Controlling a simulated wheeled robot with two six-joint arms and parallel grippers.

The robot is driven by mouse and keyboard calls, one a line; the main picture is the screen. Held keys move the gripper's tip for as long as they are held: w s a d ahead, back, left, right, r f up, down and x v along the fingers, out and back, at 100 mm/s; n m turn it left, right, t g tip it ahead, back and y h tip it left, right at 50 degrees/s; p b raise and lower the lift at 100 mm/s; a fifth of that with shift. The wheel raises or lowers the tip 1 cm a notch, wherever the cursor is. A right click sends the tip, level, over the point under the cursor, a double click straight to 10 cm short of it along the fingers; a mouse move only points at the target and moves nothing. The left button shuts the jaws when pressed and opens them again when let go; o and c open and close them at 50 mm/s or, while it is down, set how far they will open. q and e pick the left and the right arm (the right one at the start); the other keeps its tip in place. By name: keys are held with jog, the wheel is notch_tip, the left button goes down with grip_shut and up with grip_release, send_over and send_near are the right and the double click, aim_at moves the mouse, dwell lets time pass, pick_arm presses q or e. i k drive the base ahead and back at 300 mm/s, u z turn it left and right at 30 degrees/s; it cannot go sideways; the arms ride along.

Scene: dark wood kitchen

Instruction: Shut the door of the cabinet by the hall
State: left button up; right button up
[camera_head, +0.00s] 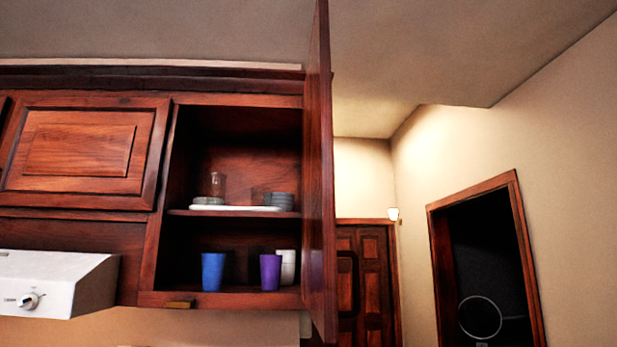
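The cabinet by the hall is a dark red-brown wall cabinet, its frame (155,240) at the middle of the head view. Its door (319,170) is wide open, hinged on the right side and seen nearly edge-on, sticking out toward me. The inside shows a shelf (235,213) with a glass, a white plate and stacked grey dishes. A blue cup (213,271), a purple cup (270,272) and a white cup (288,266) stand on the cabinet floor. Neither of my grippers shows in this view.
A shut cabinet door (80,152) is to the left, above a white range hood (55,282) with a knob. Right of the open door, the hall has a wooden door (362,280) and a dark framed opening (485,265). Nothing visible stands inside the opened door's swing.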

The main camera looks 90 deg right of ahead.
aim_at(319, 253)
jog(key=k, duration=0.45)
jog(key=z, duration=2.2)
jog(key=i, duration=0.5)
